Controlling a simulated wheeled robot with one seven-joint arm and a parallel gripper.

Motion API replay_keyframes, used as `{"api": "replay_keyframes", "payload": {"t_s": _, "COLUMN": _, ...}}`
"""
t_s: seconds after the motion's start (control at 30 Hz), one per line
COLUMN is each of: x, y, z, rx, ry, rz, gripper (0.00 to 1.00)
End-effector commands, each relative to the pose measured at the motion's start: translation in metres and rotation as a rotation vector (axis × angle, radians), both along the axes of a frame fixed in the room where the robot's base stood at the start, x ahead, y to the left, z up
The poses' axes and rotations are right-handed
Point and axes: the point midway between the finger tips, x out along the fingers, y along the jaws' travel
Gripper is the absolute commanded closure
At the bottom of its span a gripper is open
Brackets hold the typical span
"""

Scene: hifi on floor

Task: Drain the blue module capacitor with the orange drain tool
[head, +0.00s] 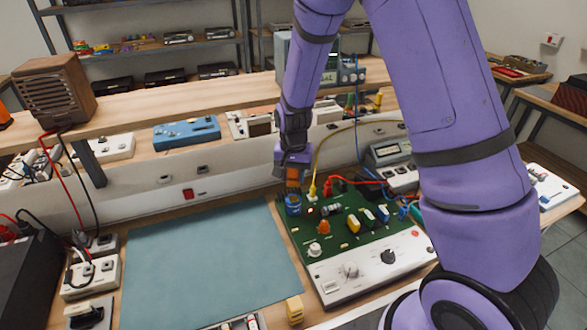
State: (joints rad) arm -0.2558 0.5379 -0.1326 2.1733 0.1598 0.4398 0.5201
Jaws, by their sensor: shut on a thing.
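The green circuit board (338,226) with a white front panel lies on the bench right of centre. A round blue part (293,205), seemingly the blue module capacitor, stands at the board's back left corner. My gripper (292,172) points down just above it. It is shut on an orange piece, seemingly the orange drain tool (292,173); my fingers hide most of it. The tool's lower end is right over the blue part. I cannot tell whether they touch.
Coloured parts, knobs and red and yellow leads (318,165) crowd the board close to the gripper. A bare teal mat (210,265) lies to its left. A small yellow block (294,309) sits in front. A raised wooden shelf (150,120) runs behind.

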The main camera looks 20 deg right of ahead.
Motion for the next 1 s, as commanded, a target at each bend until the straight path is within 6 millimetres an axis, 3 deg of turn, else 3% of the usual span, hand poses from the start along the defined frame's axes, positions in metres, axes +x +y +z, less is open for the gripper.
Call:
{"api": "replay_keyframes", "payload": {"t_s": 0.53, "x": 0.0, "y": 0.0, "z": -0.045, "rx": 0.0, "ry": 0.001, "rz": -0.001, "gripper": 0.85}}
{"api": "replay_keyframes", "payload": {"t_s": 1.0, "x": 0.0, "y": 0.0, "z": -0.055, "rx": 0.0, "ry": -0.001, "rz": 0.0, "gripper": 0.85}}
